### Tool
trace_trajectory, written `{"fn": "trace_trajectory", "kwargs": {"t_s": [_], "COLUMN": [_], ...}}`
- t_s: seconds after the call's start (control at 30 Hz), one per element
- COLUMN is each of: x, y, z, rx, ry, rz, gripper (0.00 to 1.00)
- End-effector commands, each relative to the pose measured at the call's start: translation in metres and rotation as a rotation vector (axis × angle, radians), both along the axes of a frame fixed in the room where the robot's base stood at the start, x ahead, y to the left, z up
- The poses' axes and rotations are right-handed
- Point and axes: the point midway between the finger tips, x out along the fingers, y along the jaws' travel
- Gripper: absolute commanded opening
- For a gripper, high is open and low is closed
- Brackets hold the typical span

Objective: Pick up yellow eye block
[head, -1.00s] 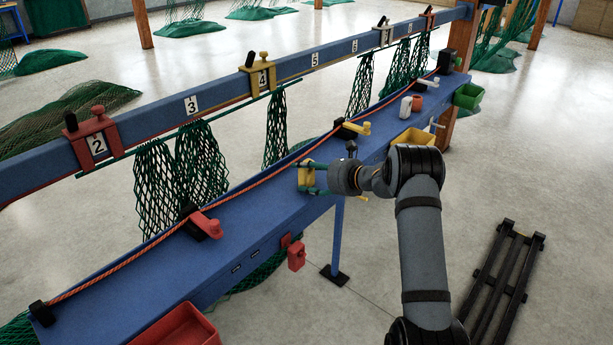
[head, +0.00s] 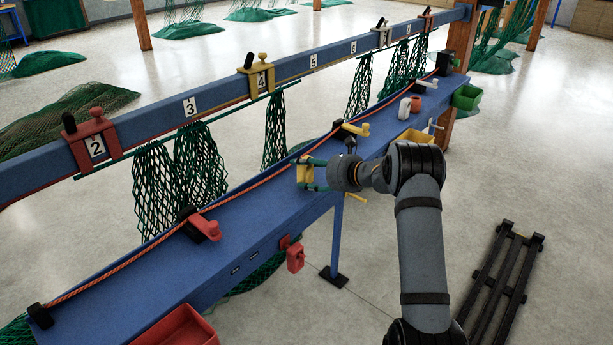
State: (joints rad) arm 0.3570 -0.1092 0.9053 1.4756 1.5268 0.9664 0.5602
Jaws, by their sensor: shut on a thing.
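The yellow eye block (head: 304,173) is at the front edge of the blue bench, near the middle of the head view. My gripper (head: 307,174) reaches it from the right, with its green-looking fingers on either side of the block. The gripper is shut on the block. My wrist hides part of the bench just to the right, and the block's contact with the bench edge is hard to make out.
The blue bench (head: 240,213) carries an orange rope (head: 262,181), a red cleat (head: 205,228) and a yellow cleat (head: 353,129). A red block (head: 295,258) hangs at its front. Nets (head: 201,165) hang behind from the numbered rail (head: 220,92).

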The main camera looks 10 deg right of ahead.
Motion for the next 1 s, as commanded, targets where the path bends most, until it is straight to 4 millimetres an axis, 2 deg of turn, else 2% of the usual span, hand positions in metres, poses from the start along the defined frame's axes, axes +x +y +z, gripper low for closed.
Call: {"fn": "trace_trajectory", "kwargs": {"t_s": [0.1, 0.4, 0.6, 0.8, 1.0], "x": [0.001, -0.025, -0.039, -0.044, -0.050], "y": [-0.001, -0.064, -0.094, -0.107, -0.104], "z": [0.025, 0.064, 0.084, 0.092, 0.091], "rx": [-0.002, -0.001, 0.000, 0.001, 0.001], "ry": [-0.007, -0.004, -0.003, -0.002, 0.001], "rz": [-0.001, -0.005, -0.004, 0.033, 0.160], "gripper": [0.25, 0.25, 0.25, 0.25, 0.25]}}
